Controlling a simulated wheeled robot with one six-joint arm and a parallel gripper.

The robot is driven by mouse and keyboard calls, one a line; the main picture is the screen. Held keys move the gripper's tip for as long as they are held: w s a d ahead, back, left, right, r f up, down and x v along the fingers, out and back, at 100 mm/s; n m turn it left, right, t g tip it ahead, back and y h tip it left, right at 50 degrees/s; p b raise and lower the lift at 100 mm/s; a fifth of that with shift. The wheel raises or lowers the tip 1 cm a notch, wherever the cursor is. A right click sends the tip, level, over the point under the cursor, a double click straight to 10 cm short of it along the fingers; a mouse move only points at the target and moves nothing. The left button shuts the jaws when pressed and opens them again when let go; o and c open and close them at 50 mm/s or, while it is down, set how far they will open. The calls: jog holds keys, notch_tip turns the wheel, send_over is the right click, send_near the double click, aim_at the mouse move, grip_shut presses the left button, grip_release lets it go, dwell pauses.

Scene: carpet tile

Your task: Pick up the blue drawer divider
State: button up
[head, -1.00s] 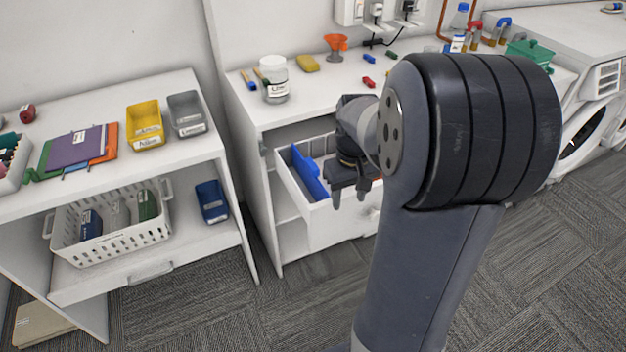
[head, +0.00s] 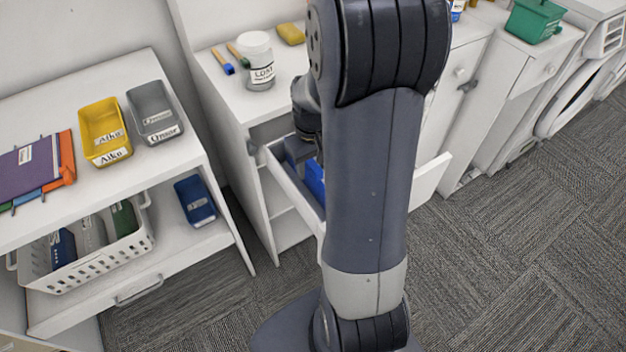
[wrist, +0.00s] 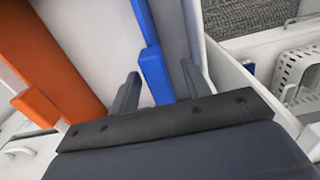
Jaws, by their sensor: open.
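The blue drawer divider (head: 315,180) stands in the open white drawer (head: 283,183), mostly hidden behind my arm in the head view. In the wrist view the divider (wrist: 154,71) is a long blue strip that runs down between my two fingers. My gripper (wrist: 160,85) is open, with one finger on each side of the divider's near end. A gap shows between the divider and each finger. In the head view my fingers are hidden behind my arm.
In the wrist view an orange piece (wrist: 55,65) lies left of the divider, and the drawer's side wall (wrist: 235,75) is close on the right. A white jar (head: 257,62) stands on the counter above the drawer. A shelf with a white basket (head: 90,255) is at the left.

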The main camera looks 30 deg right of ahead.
notch_tip(320, 180, down, 3)
jog(key=shift+d+f, duration=0.1)
jog(key=shift+f, duration=0.05)
grip_shut()
dwell(0.4)
